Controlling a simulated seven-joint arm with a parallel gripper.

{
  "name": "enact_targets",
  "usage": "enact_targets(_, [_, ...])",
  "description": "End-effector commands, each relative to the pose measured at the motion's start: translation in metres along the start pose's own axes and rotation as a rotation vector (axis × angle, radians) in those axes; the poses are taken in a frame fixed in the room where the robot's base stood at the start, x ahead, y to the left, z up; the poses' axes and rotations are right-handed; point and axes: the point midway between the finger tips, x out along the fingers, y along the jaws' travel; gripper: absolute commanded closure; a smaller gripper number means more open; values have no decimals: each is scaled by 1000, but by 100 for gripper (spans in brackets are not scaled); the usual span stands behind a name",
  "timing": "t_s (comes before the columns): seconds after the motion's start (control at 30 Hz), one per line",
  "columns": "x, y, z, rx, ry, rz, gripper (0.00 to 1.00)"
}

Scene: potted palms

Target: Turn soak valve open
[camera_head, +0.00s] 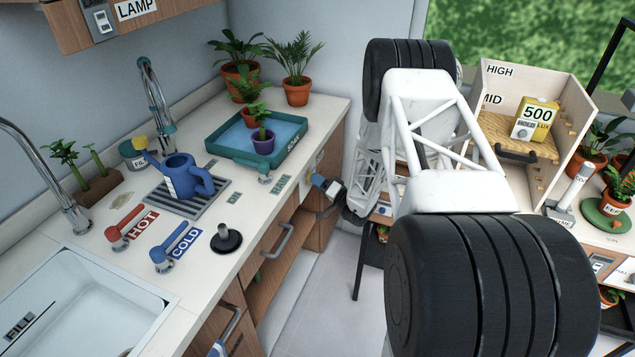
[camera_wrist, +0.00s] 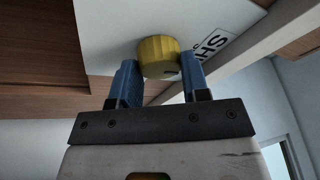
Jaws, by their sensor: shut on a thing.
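My gripper (camera_wrist: 160,78) has its blue fingers on either side of a round yellow knob (camera_wrist: 158,57) on a white panel and is shut on it. Beside the knob is a label (camera_wrist: 215,47), partly cut off, starting with letters like "SH". In the head view my gripper (camera_head: 322,184) is at the end face of the counter, below the soak tray; the knob is mostly hidden there. The green soak tray (camera_head: 215,151) holds water and potted plants. A small grey lever (camera_head: 265,179) is on the counter in front of it, near a "DRAIN" label (camera_head: 281,184).
A blue watering can (camera_head: 181,178) stands on a drain grate (camera_head: 213,197). Red (camera_head: 125,222) and blue (camera_head: 175,246) tap levers and a black plunger-like knob (camera_head: 226,239) are nearer the sink (camera_head: 75,305). A wooden shelf box (camera_head: 565,90) is at right. My arm blocks much of the middle.

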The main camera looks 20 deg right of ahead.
Motion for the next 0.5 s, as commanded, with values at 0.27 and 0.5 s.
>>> enact_targets(0.27, [0,0,0,40,3,13,81])
enact_targets(0.5, [0,-1,1,154,9,49,81])
